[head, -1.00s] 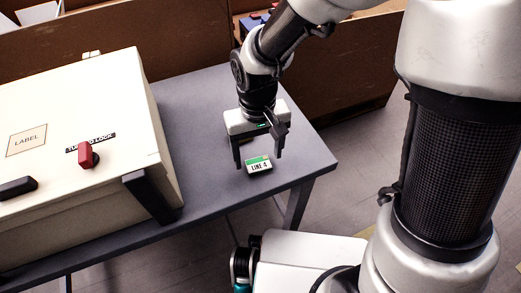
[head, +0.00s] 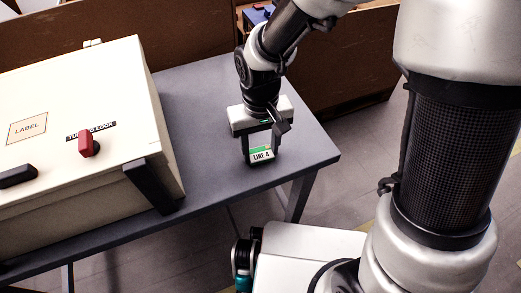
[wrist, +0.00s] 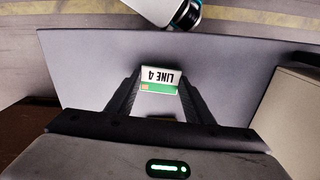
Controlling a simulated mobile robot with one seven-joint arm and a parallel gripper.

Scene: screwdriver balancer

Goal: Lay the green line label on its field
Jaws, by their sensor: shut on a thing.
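The green line label (head: 262,154) is a small white block with a green band and the text "LINE 4". My gripper (head: 261,157) is shut on it near the right end of the grey table. In the wrist view the label (wrist: 160,79) sits between the two fingertips (wrist: 160,88). I cannot tell whether it still touches the table. The label's field (head: 27,128) is a tan outlined rectangle marked "LABEL" on the cream box's sloping top at the left. The field is bare.
The cream box (head: 70,90) fills the table's left side. The grey table (head: 195,95) is clear between box and gripper. Brown panels (head: 190,35) stand behind.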

